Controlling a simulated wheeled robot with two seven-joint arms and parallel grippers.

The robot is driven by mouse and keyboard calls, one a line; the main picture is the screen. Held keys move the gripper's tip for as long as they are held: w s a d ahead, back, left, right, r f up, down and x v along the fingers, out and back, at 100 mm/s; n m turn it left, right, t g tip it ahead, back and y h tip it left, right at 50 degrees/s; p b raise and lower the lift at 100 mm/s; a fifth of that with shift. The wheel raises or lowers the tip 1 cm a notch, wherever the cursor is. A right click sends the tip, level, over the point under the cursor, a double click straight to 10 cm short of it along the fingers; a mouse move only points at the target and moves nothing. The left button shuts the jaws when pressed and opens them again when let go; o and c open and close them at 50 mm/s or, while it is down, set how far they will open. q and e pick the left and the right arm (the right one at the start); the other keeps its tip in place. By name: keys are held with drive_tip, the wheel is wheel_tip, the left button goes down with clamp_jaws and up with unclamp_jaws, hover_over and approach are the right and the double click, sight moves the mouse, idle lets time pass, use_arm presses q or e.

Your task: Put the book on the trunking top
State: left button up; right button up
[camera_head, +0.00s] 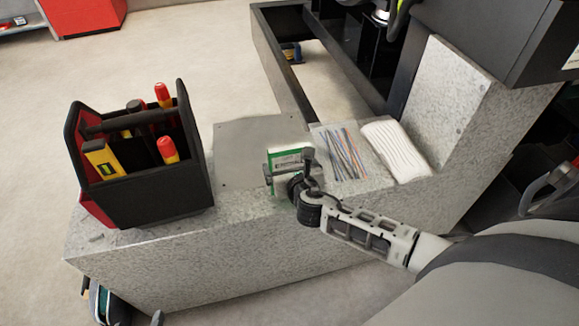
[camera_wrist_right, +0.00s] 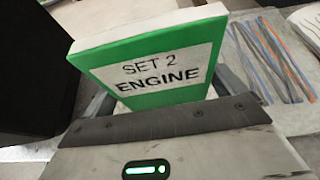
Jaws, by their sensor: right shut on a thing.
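The book (camera_head: 284,159) is green with a white label and pale page edges. In the right wrist view the book (camera_wrist_right: 165,65) fills the middle, its label reading "SET 2 ENGINE". My right gripper (camera_head: 287,178) is shut on the book, which stands up from the jaws, tilted in the wrist view. The trunking top (camera_head: 240,207) is a speckled grey surface running across the head view. The book is over its middle part; I cannot tell whether it touches the surface. The gripper hides the book's lower part. My left gripper is not clearly seen.
A black and red tool carrier (camera_head: 160,200) with several tools stands on the left end. A clear packet of coloured strips (camera_head: 338,152) and a white bundle (camera_head: 396,148) lie right of the book. A grey plate (camera_head: 245,150) lies behind. A speckled upright block (camera_head: 445,105) rises at right.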

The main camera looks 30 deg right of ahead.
drive_tip(key=shift+f, duration=0.1)
drive_tip(key=o, duration=0.7)
drive_tip(key=shift+s+r, duration=0.1)
drive_tip(key=shift+r, duration=0.15)
drive_tip(key=p+v, duration=0.2)
drive_tip(key=v, duration=0.9)
use_arm(q)
drive_tip(key=shift+a+r, duration=0.15)
drive_tip(key=shift+r, duration=0.25)
use_arm(e)
drive_tip(key=s+a+m+y, duration=0.2)
drive_tip(key=s+a+m, duration=0.1)
drive_tip(key=m, duration=0.7)
drive_tip(key=s+a+m+g+y, duration=0.1)
drive_tip(key=s+a+m, duration=0.3)
drive_tip(key=m, duration=0.6)
drive_tip(key=s+a+m+g+y, duration=0.1)
drive_tip(key=s+a+m+y, duration=0.2)
drive_tip(key=m, duration=0.7)
drive_tip(key=shift+s+a+m+y, duration=0.3)
drive_tip(key=shift+a+m+y, duration=0.15)
drive_tip(key=shift+a, duration=0.45)
